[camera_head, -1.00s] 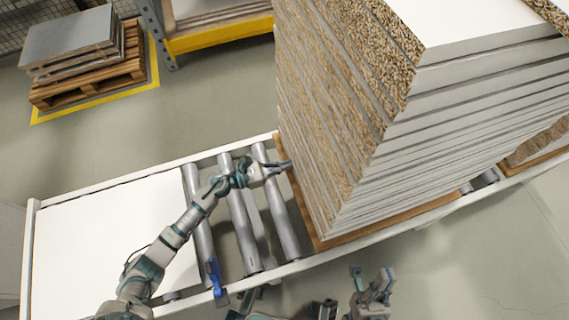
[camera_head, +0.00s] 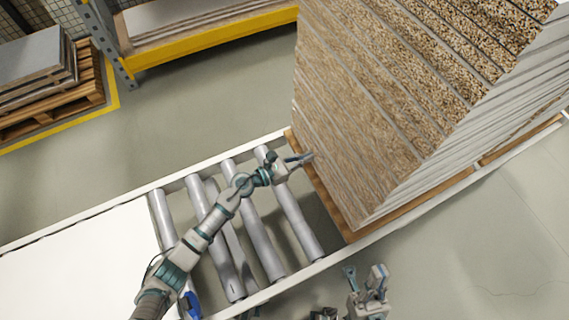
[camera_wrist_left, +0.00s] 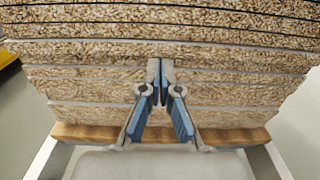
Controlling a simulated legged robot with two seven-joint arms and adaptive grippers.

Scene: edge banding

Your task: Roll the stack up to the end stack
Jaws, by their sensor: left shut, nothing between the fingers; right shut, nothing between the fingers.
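The stack (camera_head: 385,110) of white-faced chipboard panels rises high on a thin wooden base board (camera_head: 330,205) on the roller conveyor. My left gripper (camera_head: 306,158) is shut and empty at the near left side of the stack, low down. In the left wrist view its closed fingertips (camera_wrist_left: 160,68) point at the raw chipboard edges (camera_wrist_left: 85,92), just above the base board (camera_wrist_left: 85,132); I cannot tell whether they touch. My right gripper (camera_head: 364,275) is shut and empty beyond the conveyor's lower rail, away from the stack.
Bare rollers (camera_head: 255,235) lie left of the stack, with a white flat surface (camera_head: 75,265) further left. A blue part (camera_head: 190,305) sits by the lower rail. A yellow-beamed rack (camera_head: 205,42) and a pallet of panels (camera_head: 45,85) stand behind. A second base board (camera_head: 520,142) shows at the right.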

